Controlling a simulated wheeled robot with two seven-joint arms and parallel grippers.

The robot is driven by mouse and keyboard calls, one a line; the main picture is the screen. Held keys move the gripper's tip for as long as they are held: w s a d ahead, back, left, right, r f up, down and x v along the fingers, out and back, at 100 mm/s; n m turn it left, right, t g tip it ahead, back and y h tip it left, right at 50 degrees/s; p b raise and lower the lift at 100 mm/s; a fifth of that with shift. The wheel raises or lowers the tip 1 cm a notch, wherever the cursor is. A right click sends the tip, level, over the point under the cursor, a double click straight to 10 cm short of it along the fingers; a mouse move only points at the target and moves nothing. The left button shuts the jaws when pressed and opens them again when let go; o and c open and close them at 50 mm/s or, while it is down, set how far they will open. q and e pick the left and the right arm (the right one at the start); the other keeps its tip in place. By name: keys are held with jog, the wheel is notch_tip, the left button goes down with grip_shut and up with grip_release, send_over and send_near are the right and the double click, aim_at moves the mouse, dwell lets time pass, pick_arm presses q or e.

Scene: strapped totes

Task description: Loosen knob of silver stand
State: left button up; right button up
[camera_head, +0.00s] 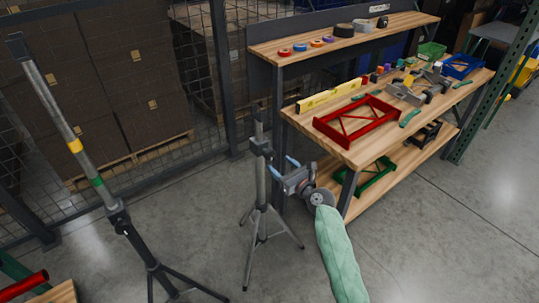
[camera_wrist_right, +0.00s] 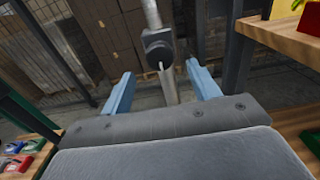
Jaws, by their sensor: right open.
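The silver stand (camera_head: 261,185) is upright on the floor in the middle of the head view, on spread tripod legs. Its dark knob and collar (camera_head: 261,147) sit near the top of the lower tube; in the right wrist view the knob (camera_wrist_right: 158,46) is just beyond the fingers, roughly centred between them. My right gripper (camera_head: 281,167) is open, its two blue fingers pointing at the stand from the right. My left gripper is not in view.
A taller stand (camera_head: 102,190) with yellow and green bands is on the left. A wooden workbench (camera_head: 375,146) with a red frame (camera_head: 357,120) and tools is close on the right. A mesh fence (camera_head: 190,160) with stacked boxes is behind. Bare floor lies in front.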

aim_at(272, 157)
jog(key=shift+p+x, duration=0.45)
jog(key=shift+x, duration=3.15)
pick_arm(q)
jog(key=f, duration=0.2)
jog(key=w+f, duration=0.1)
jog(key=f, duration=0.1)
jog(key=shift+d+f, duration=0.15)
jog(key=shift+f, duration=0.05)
pick_arm(e)
jog(key=c, duration=1)
